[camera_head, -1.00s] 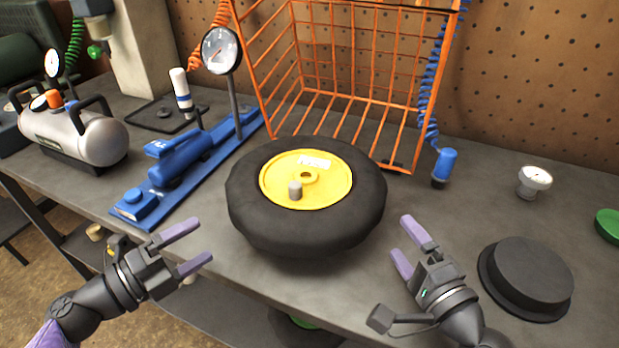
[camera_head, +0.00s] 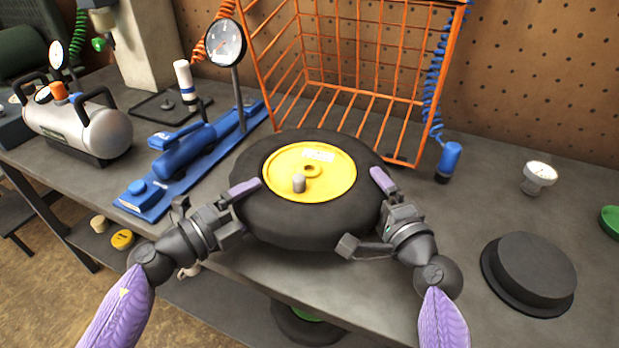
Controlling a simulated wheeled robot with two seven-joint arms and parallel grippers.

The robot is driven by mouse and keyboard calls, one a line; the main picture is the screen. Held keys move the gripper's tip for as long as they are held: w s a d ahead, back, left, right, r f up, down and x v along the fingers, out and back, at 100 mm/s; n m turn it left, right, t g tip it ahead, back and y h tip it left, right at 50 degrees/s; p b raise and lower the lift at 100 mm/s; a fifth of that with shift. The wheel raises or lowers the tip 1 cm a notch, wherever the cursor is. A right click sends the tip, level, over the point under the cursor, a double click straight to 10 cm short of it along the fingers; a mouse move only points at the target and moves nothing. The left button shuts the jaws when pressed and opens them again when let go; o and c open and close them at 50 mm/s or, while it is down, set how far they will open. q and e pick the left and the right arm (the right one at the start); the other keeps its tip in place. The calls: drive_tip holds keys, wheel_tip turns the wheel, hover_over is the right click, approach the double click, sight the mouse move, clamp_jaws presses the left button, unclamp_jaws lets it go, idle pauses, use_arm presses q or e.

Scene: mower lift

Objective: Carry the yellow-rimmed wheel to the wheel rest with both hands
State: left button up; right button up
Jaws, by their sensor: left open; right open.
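The yellow-rimmed wheel (camera_head: 340,220) lies flat on the grey workbench, a black tyre around a yellow hub with a grey valve stem. My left gripper (camera_head: 243,200) is open at the tyre's left side, one purple finger over its upper edge. My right gripper (camera_head: 382,190) is open at the tyre's right side, one purple finger by its upper edge. The lower fingers are mostly hidden, and I cannot tell whether either gripper touches the tyre. A round black stepped disc (camera_head: 530,268), possibly the wheel rest, sits on the bench at the right.
An orange wire cage (camera_head: 350,110) stands right behind the wheel. Bench between wheel and disc is clear.

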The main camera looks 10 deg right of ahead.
use_arm(q)
clamp_jaws()
use_arm(e)
clamp_jaws()
